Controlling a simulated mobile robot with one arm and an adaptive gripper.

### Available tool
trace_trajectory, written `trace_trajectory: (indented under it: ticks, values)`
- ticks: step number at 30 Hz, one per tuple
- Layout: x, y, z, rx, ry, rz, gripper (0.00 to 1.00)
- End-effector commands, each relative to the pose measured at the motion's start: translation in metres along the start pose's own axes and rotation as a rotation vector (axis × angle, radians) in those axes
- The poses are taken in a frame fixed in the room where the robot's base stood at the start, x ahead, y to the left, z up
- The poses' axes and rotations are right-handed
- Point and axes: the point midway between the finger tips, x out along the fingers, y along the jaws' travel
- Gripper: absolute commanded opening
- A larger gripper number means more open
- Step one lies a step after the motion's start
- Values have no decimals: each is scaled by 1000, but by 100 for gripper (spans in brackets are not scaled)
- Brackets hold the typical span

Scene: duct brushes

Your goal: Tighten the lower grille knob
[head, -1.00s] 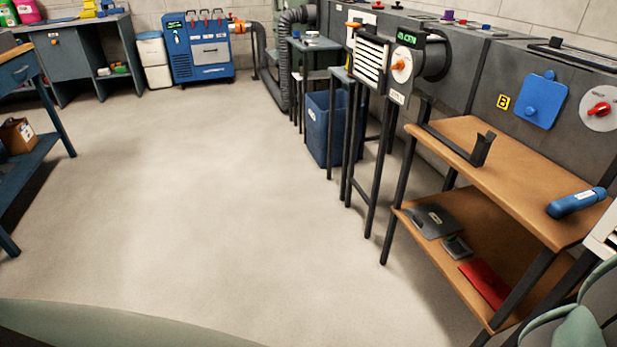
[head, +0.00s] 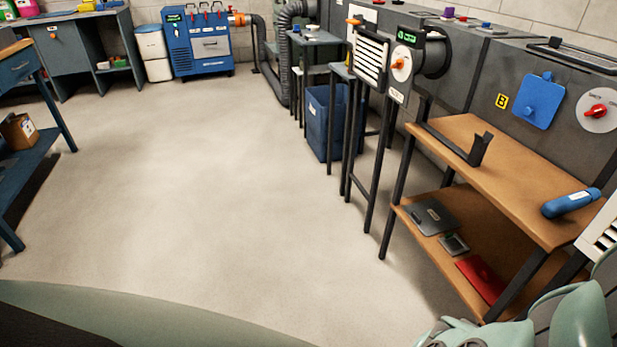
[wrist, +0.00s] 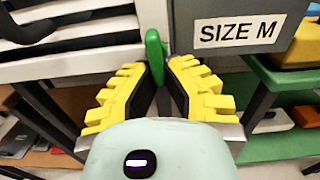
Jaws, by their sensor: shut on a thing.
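A green knob (wrist: 154,56) stands upright at the lower right of a white slatted grille (wrist: 80,52) in the wrist view. My gripper (wrist: 160,72), with yellow ridged fingers and dark pads, is shut on the green knob from below. In the head view, part of a white slatted grille (head: 603,238) shows at the right edge, beside my arm. My gripper and the green knob are not visible there.
A "SIZE M" label (wrist: 237,33) is on the grey panel right of the knob. A black handle (wrist: 30,28) crosses the grille. A wooden shelf unit (head: 500,185) carries a blue cylinder (head: 571,203). The floor (head: 190,190) at left is clear.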

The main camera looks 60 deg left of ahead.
Motion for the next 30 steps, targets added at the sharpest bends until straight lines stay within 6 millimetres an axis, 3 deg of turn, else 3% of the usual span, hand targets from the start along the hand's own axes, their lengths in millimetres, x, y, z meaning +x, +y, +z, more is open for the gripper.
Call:
trace_trajectory:
  ticks: [6,7,15,24,30]
  values:
    - [-1,1,-4,-2,9,1,0]
    - [-1,1,-4,-2,10,1,11]
    - [0,0,-2,-2,5,0,39]
    - [-2,0,-1,-1,4,-1,40]
    - [-21,-2,-2,-2,5,-7,40]
